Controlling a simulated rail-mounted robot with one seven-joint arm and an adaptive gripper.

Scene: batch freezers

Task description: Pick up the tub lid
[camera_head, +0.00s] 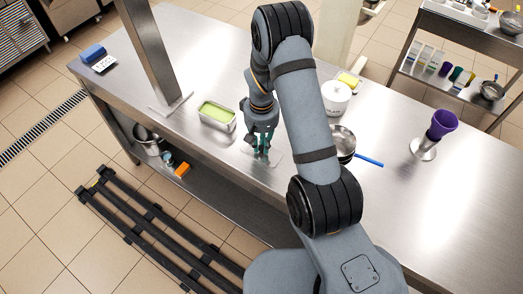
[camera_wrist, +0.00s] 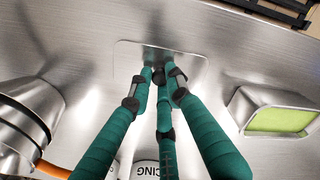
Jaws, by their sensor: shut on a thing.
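The tub lid (camera_head: 276,157) is a thin, flat metal plate with rounded corners on the steel table. It also shows in the wrist view (camera_wrist: 193,62), its outline faint against the similar steel. My gripper (camera_head: 262,152) reaches down over the lid. In the wrist view its green fingers (camera_wrist: 159,74) come together at the lid's middle, shut on it. The fingertips hide the part they grip. I cannot tell any gap between lid and table. An open steel tub of green ice cream (camera_head: 217,114) stands just left of the gripper, and at the right in the wrist view (camera_wrist: 278,118).
A steel column (camera_head: 150,55) rises left of the tub. The table's front edge is close.

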